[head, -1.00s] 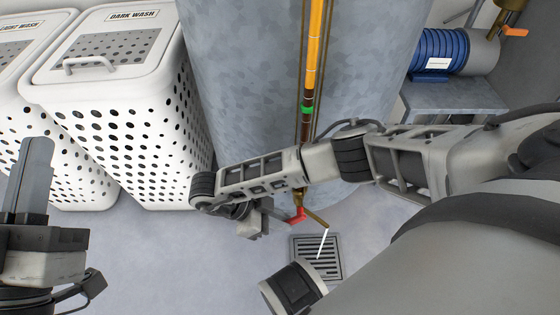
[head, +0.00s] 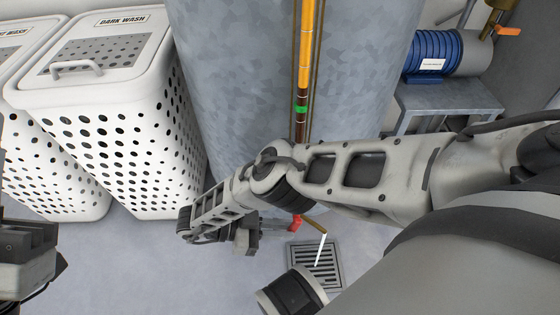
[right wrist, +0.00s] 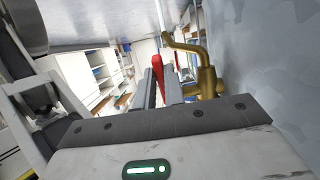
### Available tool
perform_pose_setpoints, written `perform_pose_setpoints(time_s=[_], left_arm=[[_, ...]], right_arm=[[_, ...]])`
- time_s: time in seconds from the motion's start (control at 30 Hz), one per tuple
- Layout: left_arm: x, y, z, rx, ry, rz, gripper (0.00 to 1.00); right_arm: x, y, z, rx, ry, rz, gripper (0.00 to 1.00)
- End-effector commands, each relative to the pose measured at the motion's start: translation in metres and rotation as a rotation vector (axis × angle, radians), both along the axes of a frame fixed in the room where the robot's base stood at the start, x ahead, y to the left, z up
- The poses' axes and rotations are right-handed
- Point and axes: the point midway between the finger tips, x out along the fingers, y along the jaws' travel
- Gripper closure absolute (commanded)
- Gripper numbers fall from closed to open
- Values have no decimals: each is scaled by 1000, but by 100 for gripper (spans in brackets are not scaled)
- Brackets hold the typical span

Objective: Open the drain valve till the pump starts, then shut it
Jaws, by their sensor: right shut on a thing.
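The red valve lever (head: 296,222) sits low on the grey metal tank (head: 250,80). My right gripper (head: 262,229) reaches it from the left; in the right wrist view its jaws (right wrist: 158,92) are shut on the red lever (right wrist: 157,68). The brass valve body and spout (right wrist: 205,72) are right beside the jaws. A thin white stream (head: 321,250) runs from the spout (head: 315,226) down to the floor drain (head: 328,258). The tank's upright gauge (head: 305,50) is orange above and brown lower, with a green mark (head: 300,109). My left gripper (head: 25,240) is cut off at the left edge.
A blue motor-like pump (head: 436,53) stands on a grey bench (head: 450,96) at the right; whether it runs cannot be told. A white perforated hamper marked DARK WASH (head: 130,130) stands left of the tank, with another beyond it. The floor (head: 150,260) before them is clear.

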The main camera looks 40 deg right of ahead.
Motion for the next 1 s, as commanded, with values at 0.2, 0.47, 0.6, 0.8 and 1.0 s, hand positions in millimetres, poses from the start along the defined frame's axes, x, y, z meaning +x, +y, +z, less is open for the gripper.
perform_pose_setpoints(time_s=[0.2,0.47,0.6,0.8,1.0], left_arm=[[0,0,0,0,-2,-1,100],[0,0,0,0,-1,-1,100],[0,0,0,0,0,-2,100],[0,0,0,0,0,-1,100],[0,0,0,2,1,-1,100]], right_arm=[[1,-1,0,-1,-4,2,100],[1,-1,0,0,-3,1,67],[0,-1,0,0,-2,1,67],[0,0,0,0,0,1,67],[1,5,3,1,-2,-11,67]])
